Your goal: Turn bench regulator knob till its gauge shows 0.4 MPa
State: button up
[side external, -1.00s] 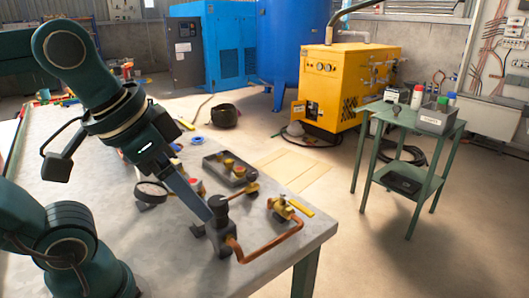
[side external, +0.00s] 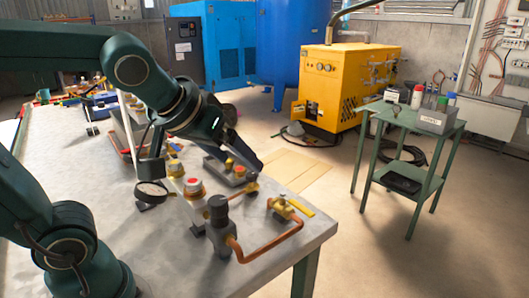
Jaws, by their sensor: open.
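The bench regulator (side external: 222,232) stands near the bench's right front corner, with a dark upright knob (side external: 218,204) on top and a copper pipe joined to it. A round gauge-like dial (side external: 151,191) on a dark stand is left of it; its reading is too small to tell. My gripper (side external: 257,166) is open, up and to the right of the knob in the picture, apart from it. Its fingers overlap the view of a tray behind. The gap between the fingers is hard to see from this side.
A brass valve with a yellow lever (side external: 282,207) sits on the pipe's right end. A dark tray (side external: 217,167) with brass parts lies behind. The bench front (side external: 150,250) is clear.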

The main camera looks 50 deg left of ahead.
jog(key=w+f, duration=0.1)
jog(key=w, duration=0.9)
jog(key=shift+y, duration=0.3)
jog(key=w+f, duration=0.3)
jog(key=f, duration=0.1)
jog(key=w+d+f, duration=0.1)
jog(key=w+f, duration=0.2)
jog(key=f, duration=0.2)
jog(key=w+d+f, duration=0.1)
jog(key=w+f, duration=0.2)
jog(key=f, duration=0.1)
jog(key=shift+w+f, duration=0.15)
jog(key=shift+w, duration=0.05)
jog(key=shift+f, duration=0.25)
